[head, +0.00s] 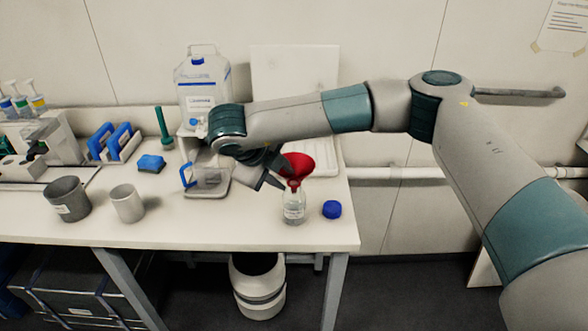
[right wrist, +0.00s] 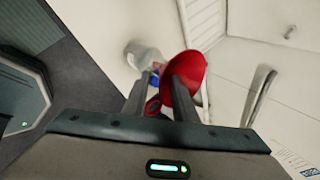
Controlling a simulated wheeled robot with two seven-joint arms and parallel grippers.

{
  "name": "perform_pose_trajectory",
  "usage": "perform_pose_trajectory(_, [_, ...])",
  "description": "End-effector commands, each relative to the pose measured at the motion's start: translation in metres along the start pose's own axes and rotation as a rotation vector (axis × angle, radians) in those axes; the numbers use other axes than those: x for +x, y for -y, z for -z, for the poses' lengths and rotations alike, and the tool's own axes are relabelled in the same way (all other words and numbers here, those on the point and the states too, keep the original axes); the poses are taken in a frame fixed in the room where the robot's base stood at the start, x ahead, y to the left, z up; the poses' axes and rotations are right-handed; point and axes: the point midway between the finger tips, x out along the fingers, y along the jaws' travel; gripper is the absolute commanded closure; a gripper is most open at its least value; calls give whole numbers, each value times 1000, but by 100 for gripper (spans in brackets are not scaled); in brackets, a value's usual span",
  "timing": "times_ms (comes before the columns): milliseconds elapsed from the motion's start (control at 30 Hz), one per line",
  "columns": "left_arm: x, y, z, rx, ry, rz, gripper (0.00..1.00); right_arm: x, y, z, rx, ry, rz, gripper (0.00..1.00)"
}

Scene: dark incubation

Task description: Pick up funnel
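The red funnel (head: 298,166) sits upright, wide mouth up, with its stem at the neck of a clear glass bottle (head: 293,207) near the table's front edge. My right gripper (head: 274,182) reaches in from the left of the funnel, its fingertips close to the stem. In the right wrist view, the two fingers (right wrist: 160,95) stand apart, with the red funnel (right wrist: 190,73) by the right finger and some red between the fingers. I cannot tell whether they touch it. My left gripper is not in view.
A blue cap (head: 332,209) lies right of the bottle. A large jug (head: 203,88) stands behind my right forearm. A grey cup (head: 68,199), a white cup (head: 127,204) and a blue sponge (head: 151,163) stand to the left. The table's front middle is clear.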

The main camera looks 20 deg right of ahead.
Motion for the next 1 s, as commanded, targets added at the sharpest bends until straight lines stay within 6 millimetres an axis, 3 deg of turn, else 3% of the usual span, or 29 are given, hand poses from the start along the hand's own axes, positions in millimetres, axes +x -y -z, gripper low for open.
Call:
perform_pose_trajectory(33, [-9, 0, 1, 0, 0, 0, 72, 2, 4, 1, 0, -3, 0, 74])
perform_pose_trajectory(267, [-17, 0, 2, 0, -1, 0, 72, 25, 2, 0, 0, -2, 0, 74])
perform_pose_trajectory(733, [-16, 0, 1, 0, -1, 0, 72, 26, 1, 0, -1, 0, 0, 74])
perform_pose_trajectory(767, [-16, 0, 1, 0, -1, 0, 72, 26, 1, 0, -1, 0, 0, 77])
perform_pose_trajectory(867, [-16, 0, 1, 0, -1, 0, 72, 26, 1, 0, -1, 0, 0, 100])
perform_pose_trajectory(1000, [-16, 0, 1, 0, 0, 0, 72, 26, 1, 0, -1, 0, 0, 100])
